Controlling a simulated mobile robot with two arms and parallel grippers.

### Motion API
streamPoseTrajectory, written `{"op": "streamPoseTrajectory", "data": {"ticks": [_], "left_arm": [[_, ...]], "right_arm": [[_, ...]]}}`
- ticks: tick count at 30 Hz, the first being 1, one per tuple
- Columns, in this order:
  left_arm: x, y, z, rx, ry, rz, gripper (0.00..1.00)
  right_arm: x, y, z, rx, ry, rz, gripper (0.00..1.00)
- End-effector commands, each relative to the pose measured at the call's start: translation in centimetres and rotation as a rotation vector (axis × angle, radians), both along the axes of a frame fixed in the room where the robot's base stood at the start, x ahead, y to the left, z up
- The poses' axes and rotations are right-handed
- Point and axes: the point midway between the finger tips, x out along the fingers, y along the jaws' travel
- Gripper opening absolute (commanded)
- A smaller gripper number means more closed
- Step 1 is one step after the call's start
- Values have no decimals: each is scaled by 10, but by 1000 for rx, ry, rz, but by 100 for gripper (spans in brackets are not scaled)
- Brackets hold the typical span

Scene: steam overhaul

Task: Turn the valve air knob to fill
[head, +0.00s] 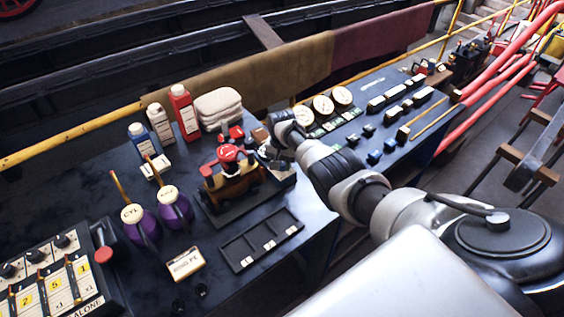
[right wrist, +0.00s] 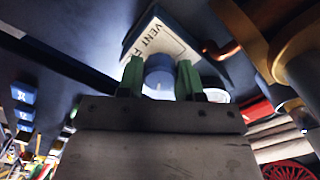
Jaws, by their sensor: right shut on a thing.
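The valve air knob (right wrist: 158,64) is a blue round knob in the right wrist view. It stands at a white label plate (right wrist: 165,36) that reads "VENT" and the start of another word beginning with F. My right gripper (right wrist: 159,80) has its green fingertips on both sides of the knob, shut on it. In the head view my right gripper (head: 272,152) is low over the bench beside the red-topped brass valve (head: 228,165); its fingers are small there and the knob is hidden. Which way the knob points cannot be told. My left gripper is not in view.
Bottles (head: 184,112) and folded cloths (head: 218,104) stand behind the gripper. Gauges (head: 323,107) are to its right. A dark divided tray (head: 236,249) lies in front. Purple oil cans (head: 140,222) and a switch panel (head: 50,275) are further left.

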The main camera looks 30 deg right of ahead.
Motion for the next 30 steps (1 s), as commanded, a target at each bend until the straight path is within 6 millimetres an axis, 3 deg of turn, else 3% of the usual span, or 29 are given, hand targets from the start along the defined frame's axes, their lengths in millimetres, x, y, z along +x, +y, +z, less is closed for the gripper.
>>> {"op": "streamPoseTrajectory", "data": {"ticks": [19,20,24,30], "left_arm": [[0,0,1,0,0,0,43],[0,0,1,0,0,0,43],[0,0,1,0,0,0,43],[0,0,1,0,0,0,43]], "right_arm": [[2,-1,3,-3,-7,-51,12],[2,-1,3,-3,-7,-51,39],[2,-1,2,-2,-5,-50,60],[1,0,1,-1,-3,-49,61]]}}
